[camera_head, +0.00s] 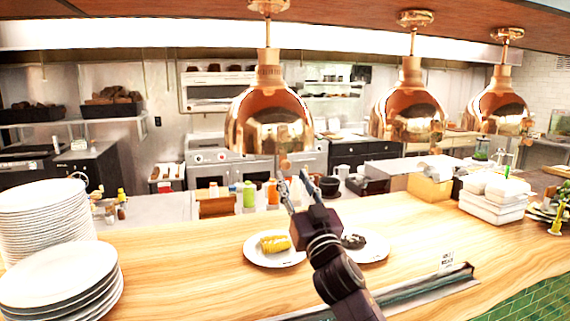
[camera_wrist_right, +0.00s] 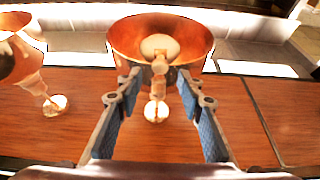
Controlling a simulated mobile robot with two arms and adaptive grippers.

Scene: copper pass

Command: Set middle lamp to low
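Three copper dome lamps hang in a row in the head view: a left one (camera_head: 262,118), a middle one (camera_head: 408,112) and a right one (camera_head: 498,108). A small copper knob (camera_head: 284,162) hangs just under the left one. My right gripper (camera_head: 287,182) points upward below this left lamp, apart from the middle one. In the right wrist view, my right gripper (camera_wrist_right: 157,88) is open, with a lamp (camera_wrist_right: 118,35) seen between and beyond its fingers. Another lamp (camera_wrist_right: 12,62) is at that view's left edge. My left gripper is out of view.
On the wooden counter (camera_head: 190,270), my right arm passes between a plate with yellow food (camera_head: 258,259) and a plate with dark food (camera_head: 378,250). Plate stacks (camera_head: 60,275) stand left. White containers (camera_head: 492,195) stand right. Bottles (camera_head: 249,195) are behind.

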